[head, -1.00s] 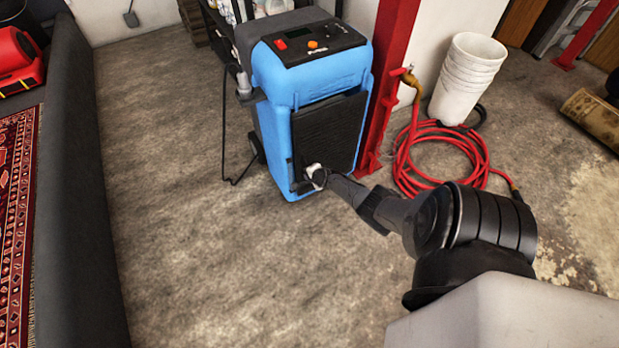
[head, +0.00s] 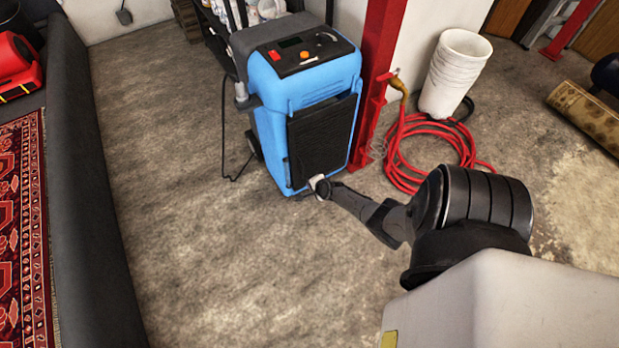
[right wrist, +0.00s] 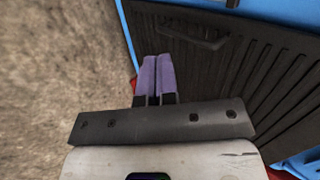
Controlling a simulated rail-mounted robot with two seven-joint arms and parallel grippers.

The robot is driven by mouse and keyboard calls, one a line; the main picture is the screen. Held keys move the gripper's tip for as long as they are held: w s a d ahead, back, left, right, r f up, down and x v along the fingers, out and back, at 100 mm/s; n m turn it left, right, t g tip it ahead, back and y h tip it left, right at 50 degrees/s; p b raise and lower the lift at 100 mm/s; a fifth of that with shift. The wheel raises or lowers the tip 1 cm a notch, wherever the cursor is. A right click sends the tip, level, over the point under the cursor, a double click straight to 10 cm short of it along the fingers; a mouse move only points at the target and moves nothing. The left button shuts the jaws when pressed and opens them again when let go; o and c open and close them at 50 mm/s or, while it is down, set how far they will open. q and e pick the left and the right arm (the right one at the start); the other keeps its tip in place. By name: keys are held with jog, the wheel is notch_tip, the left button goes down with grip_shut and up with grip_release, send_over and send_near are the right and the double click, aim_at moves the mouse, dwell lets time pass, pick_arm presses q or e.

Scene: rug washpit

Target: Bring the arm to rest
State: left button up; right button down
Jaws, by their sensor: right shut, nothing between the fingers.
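My right arm reaches in from the lower right of the head view, its end low in front of the blue machine (head: 272,140). In the right wrist view my right gripper (right wrist: 158,62) is shut, its two purple fingertips together with nothing between them. Beyond and to the right of the fingers is the machine's black ribbed front panel (right wrist: 262,70), which has a handle (right wrist: 190,35). The panel also shows in the head view (head: 322,135). I cannot tell from these frames how wide the gap between fingers and panel is. My left gripper is not in view.
A red post (head: 382,60) stands right of the machine, with a coiled red hose (head: 408,165) and stacked white buckets (head: 453,75) beside it. A dark padded wall (head: 75,170) borders a patterned rug (head: 18,220) at left. The concrete floor (head: 180,180) between is clear.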

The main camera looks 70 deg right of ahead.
jog(key=shift+p+v, duration=0.65)
jog(key=shift+v, duration=0.4)
jog(key=shift+a, duration=0.3)
